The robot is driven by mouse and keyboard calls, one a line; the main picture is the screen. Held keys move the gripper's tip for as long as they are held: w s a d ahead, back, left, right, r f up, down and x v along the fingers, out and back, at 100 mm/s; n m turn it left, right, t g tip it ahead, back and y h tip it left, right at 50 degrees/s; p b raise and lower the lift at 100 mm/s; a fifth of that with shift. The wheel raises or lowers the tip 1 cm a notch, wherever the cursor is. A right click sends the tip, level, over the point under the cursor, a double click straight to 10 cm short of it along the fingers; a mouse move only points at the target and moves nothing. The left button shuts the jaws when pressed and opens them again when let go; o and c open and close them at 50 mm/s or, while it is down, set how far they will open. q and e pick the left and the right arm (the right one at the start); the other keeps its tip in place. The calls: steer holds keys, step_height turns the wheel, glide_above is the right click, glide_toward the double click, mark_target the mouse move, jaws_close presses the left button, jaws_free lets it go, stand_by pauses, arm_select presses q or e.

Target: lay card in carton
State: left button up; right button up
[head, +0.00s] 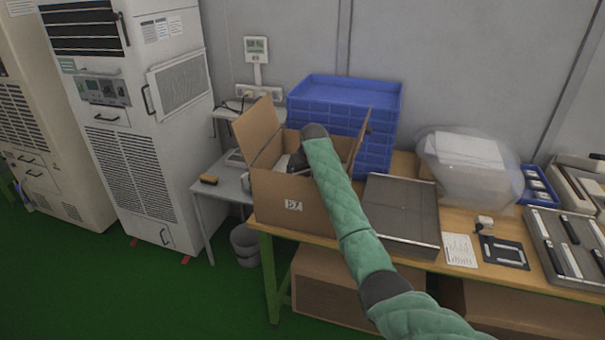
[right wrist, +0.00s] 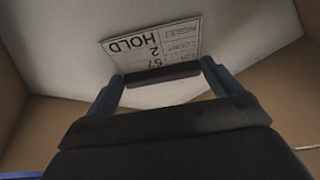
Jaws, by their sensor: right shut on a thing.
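The open brown carton (head: 275,205) stands at the left end of the wooden bench, its flaps up. My right arm reaches over its front wall, and my right gripper (head: 294,163) is down in the carton's opening, its fingertips mostly hidden. In the right wrist view my right gripper (right wrist: 163,78) is shut on the white printed card (right wrist: 155,50), which reads "HOLD". The card is over a pale surface between the brown carton walls (right wrist: 285,75); I cannot tell whether it touches that surface. My left gripper is not in view.
Stacked blue crates (head: 345,95) stand behind the carton. A paper sheet (head: 460,249) and a dark frame (head: 503,252) lie further right. A small grey table (head: 222,185) is at left.

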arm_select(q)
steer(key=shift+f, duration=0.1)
arm_select(e)
steer(key=shift+f, duration=0.1)
steer(key=o, duration=0.7)
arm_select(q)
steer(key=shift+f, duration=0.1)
arm_select(e)
steer(key=shift+s+d+r, duration=0.1)
steer(key=shift+r, duration=0.4)
arm_select(q)
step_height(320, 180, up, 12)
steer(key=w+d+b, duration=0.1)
steer(key=b, duration=0.1)
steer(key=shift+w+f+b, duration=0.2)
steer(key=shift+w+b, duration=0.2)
arm_select(e)
steer(key=v, duration=1.1)
steer(key=shift+r, duration=0.1)
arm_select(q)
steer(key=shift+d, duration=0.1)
